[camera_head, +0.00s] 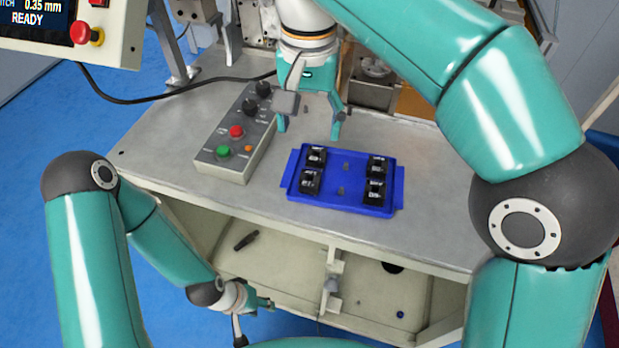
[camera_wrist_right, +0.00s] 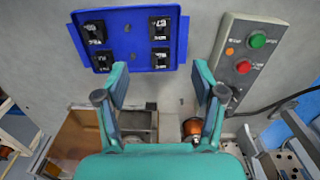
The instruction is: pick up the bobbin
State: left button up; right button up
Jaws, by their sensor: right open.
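Several black, labelled block-like parts, which look like the bobbins, sit in a blue tray (camera_head: 345,205) on the grey bench top. They are a back-left one (camera_head: 316,157), a front-left one (camera_head: 311,182), a back-right one (camera_head: 377,166) and a front-right one (camera_head: 374,192). The tray (camera_wrist_right: 128,42) also shows at the top of the right wrist view. My right gripper (camera_head: 310,126) is open and empty, behind the tray and apart from it; its spread fingers show in the right wrist view (camera_wrist_right: 160,88). My left gripper (camera_head: 254,318) hangs low in front of the bench; its jaw opening is unclear.
A control box (camera_head: 236,140) with knobs and red and green buttons stands left of the tray. A black cable crosses the bench behind it. Machine parts stand at the back. A copper-coloured spool (camera_wrist_right: 192,128) shows in the right wrist view. An open shelf (camera_head: 290,262) lies below the bench top.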

jog(key=b, duration=0.1)
send_over(310, 182)
jog(key=w, duration=0.1)
notch_tip(310, 182, down, 7)
jog(key=shift+f, duration=0.1)
jog(key=shift+f+b, duration=0.45)
jog(key=shift+f, duration=2.6)
jog(key=shift+s, duration=0.1)
jog(key=c, duration=0.8)
